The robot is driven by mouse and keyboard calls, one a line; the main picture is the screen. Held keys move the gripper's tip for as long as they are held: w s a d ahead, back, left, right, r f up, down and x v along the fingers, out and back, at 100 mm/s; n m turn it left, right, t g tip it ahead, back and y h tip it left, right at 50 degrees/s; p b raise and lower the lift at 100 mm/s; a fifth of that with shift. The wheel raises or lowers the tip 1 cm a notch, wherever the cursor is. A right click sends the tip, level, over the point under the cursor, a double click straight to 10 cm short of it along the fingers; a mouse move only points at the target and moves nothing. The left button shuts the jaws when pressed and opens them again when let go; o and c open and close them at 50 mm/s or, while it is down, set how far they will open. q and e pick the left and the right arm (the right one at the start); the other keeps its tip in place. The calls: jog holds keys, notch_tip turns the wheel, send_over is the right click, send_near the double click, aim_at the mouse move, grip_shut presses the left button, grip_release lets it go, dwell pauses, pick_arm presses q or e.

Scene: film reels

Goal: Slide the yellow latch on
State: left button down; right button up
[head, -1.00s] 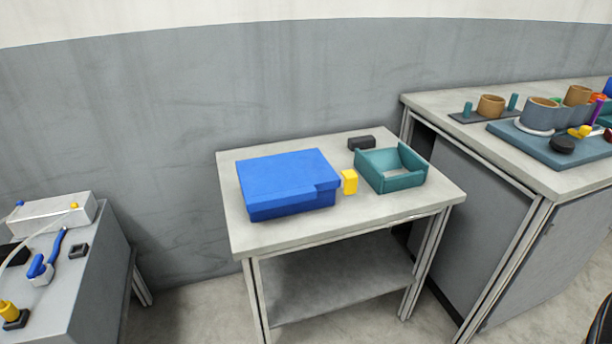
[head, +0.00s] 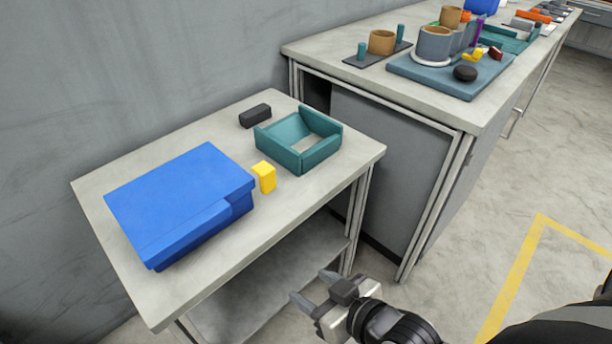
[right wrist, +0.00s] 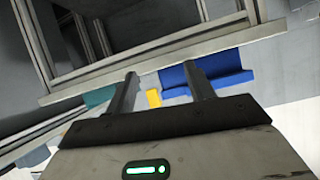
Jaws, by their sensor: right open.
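A yellow latch block (head: 264,177) stands on the small table (head: 330,188), right beside a blue box (head: 165,195) with a stepped front edge. I cannot tell whether the latch touches the box. In the right wrist view the yellow latch (right wrist: 154,98) shows between the fingers, next to the blue box (right wrist: 215,80). My right gripper (head: 312,292) is open and empty, in front of the table and below its top. It also shows in the right wrist view (right wrist: 160,90). My left gripper is not in view.
An open teal tray (head: 298,160) and a black block (head: 255,116) stand behind the latch. A higher bench (head: 330,60) at the back right carries cups and parts on a blue-grey board (head: 420,82). Floor to the right is clear.

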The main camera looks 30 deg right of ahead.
jog(key=w+d+r+t+y+b, duration=0.1)
jog(key=w+d+t+b, duration=0.2)
jog(key=w+d+b, duration=0.15)
jog(key=n+t+y+b, duration=0.1)
jog(key=n+t+b, duration=0.1)
jog(key=b, duration=0.1)
send_near(270, 183)
jog(key=shift+m, duration=0.3)
jog(key=x, duration=0.7)
jog(key=shift+w, duration=0.25)
jog(key=shift+w+a, duration=0.2)
jog(key=shift+w, duration=0.2)
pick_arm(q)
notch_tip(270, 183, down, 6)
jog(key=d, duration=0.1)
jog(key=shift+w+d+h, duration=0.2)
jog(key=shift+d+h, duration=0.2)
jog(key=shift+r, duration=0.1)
